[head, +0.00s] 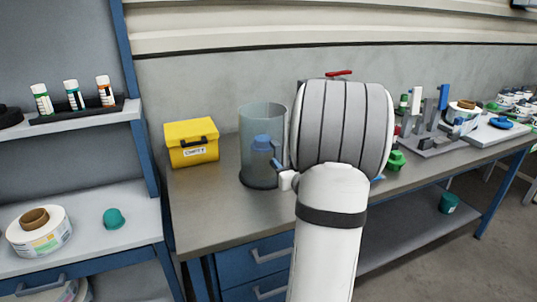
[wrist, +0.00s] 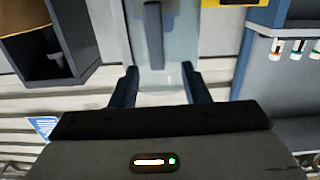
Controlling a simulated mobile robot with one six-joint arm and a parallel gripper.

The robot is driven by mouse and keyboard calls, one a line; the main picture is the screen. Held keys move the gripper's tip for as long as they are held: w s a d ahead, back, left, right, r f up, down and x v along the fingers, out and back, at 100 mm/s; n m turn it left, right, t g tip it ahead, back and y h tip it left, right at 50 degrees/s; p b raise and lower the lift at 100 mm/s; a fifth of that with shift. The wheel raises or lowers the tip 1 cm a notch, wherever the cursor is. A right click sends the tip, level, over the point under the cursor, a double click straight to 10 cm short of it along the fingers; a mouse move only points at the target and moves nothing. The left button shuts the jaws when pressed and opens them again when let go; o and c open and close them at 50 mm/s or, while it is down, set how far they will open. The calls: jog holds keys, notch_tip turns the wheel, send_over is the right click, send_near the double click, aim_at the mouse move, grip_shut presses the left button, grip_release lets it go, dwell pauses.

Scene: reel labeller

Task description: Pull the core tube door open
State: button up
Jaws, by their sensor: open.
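The clear core tube (head: 252,122) stands on the grey bench with a dark base, and a blue object (head: 262,143) shows in it. In the wrist view a translucent panel, apparently the tube's door (wrist: 177,30), fills the top middle, with a dark upright bar like a handle (wrist: 153,35) on it. My gripper (wrist: 161,82) is open and empty, its two dark fingers apart. In that picture the bar lies above the gap between the fingertips, and neither finger visibly touches it.
A yellow box (head: 190,132) stands left of the tube. A shelf unit at the left holds a label reel (head: 40,232), a green cap (head: 113,218) and several small bottles. Fixtures (head: 440,125) crowd the bench's right side. The bench front left of my arm is clear.

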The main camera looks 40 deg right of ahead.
aim_at(278, 152)
jog(key=p+x, duration=0.1)
jog(key=x, duration=0.6)
jog(key=shift+w+d+r, duration=0.1)
jog(key=shift+w+d, duration=0.15)
jog(key=shift+d, duration=0.05)
grip_shut()
dwell(0.4)
